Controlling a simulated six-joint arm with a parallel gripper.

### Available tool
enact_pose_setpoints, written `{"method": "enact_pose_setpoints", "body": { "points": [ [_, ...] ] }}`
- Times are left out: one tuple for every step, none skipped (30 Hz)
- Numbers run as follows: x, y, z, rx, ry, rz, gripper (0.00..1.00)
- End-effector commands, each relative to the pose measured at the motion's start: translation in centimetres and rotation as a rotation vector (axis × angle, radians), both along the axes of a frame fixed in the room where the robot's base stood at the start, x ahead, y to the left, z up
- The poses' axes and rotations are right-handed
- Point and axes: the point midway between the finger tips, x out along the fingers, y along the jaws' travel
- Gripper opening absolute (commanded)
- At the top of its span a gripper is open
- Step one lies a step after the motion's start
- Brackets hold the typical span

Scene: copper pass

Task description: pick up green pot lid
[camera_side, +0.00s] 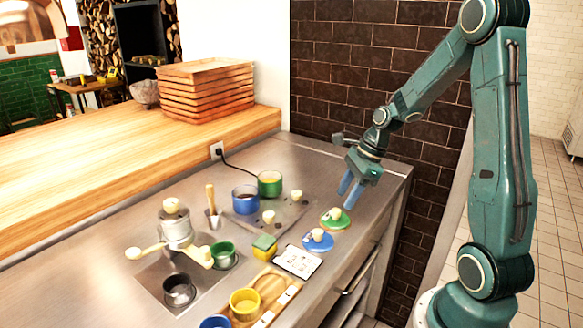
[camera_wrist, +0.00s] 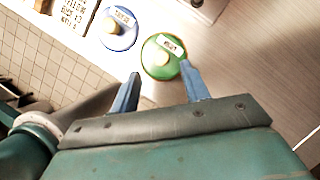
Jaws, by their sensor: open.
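The green pot lid (camera_side: 335,219) lies on the steel counter, near its right edge, with a pale round knob on top. It also shows in the wrist view (camera_wrist: 155,69), with a small white label by its knob. My gripper (camera_side: 350,188) is open and empty, above the counter and a little behind the lid in the side view. In the wrist view the two blue fingers (camera_wrist: 159,78) point toward the lid, and the right fingertip overlaps its edge in the picture. Whether they touch cannot be told, but the side view shows the fingers above the lid.
A blue lid (camera_side: 318,240) lies close beside the green one, with a printed card (camera_side: 298,262) near it. A blue pot (camera_side: 246,199) and a green pot (camera_side: 270,184) stand on a plate behind. The counter right of the green lid is clear to its edge.

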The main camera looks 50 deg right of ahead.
Motion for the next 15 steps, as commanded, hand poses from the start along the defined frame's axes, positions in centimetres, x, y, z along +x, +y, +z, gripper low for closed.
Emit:
{"method": "enact_pose_setpoints", "body": {
  "points": [
    [0.0, 0.0, -0.1, 0.001, 0.001, 0.000, 0.46],
    [0.1, 0.1, -0.2, 0.001, 0.001, 0.001, 0.46],
    [0.1, 0.1, -0.4, 0.002, 0.002, 0.001, 0.46],
    [0.2, 0.2, -0.6, 0.003, 0.003, 0.002, 0.46],
    [0.2, 0.2, -0.8, 0.003, 0.003, 0.002, 0.46],
    [0.4, 0.3, -1.1, 0.002, 0.002, 0.002, 0.46],
    [0.4, 0.4, -1.3, 0.002, 0.002, 0.002, 0.46],
    [0.5, 0.4, -1.6, 0.002, 0.004, 0.003, 0.46],
    [0.7, 0.5, -2.0, 0.003, 0.004, 0.002, 0.46],
    [0.8, 0.6, -2.4, 0.002, 0.003, 0.002, 0.46],
    [0.9, 0.6, -2.6, 0.003, 0.004, 0.002, 0.46],
    [1.0, 0.7, -3.1, 0.002, 0.003, 0.002, 0.46],
    [1.1, 0.8, -3.4, 0.003, 0.003, 0.002, 0.46],
    [1.2, 0.9, -3.6, 0.003, 0.003, 0.002, 0.46],
    [1.3, 1.0, -4.0, 0.003, 0.003, 0.002, 0.46]
  ]
}}
